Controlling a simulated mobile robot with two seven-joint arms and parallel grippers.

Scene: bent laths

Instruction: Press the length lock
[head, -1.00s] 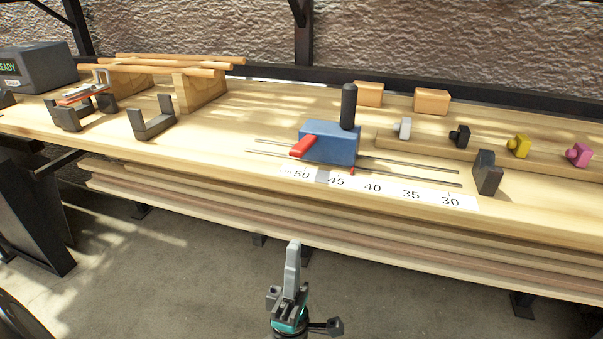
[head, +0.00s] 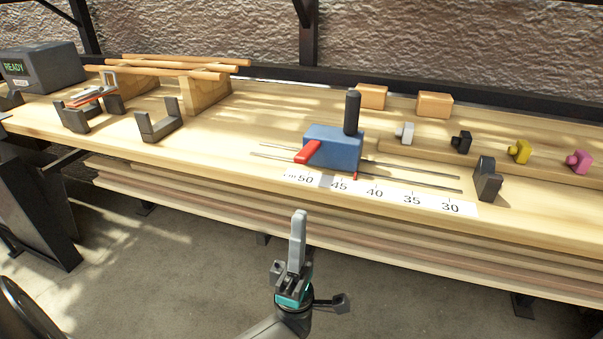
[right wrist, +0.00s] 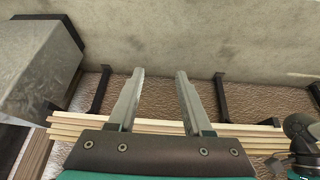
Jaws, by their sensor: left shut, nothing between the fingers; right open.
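The length lock appears to be the red lever (head: 308,152) on the front left of a blue sliding block (head: 338,148) with a black upright handle (head: 352,112). The block sits on two thin rails above a white scale (head: 390,194), with a small red pointer close to the 45 mark. My left gripper (head: 298,228) is shut and empty, below and in front of the bench edge, apart from the lever. My right gripper (right wrist: 157,100) is open and empty in the right wrist view; it does not show in the head view.
A dark stop block (head: 487,180) stands at the rails' right end. Coloured knobs, including a yellow one (head: 519,151), line the right back. Dark brackets (head: 158,120) and laths on wooden blocks (head: 205,92) stand left. A grey box (head: 42,68) reads READY.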

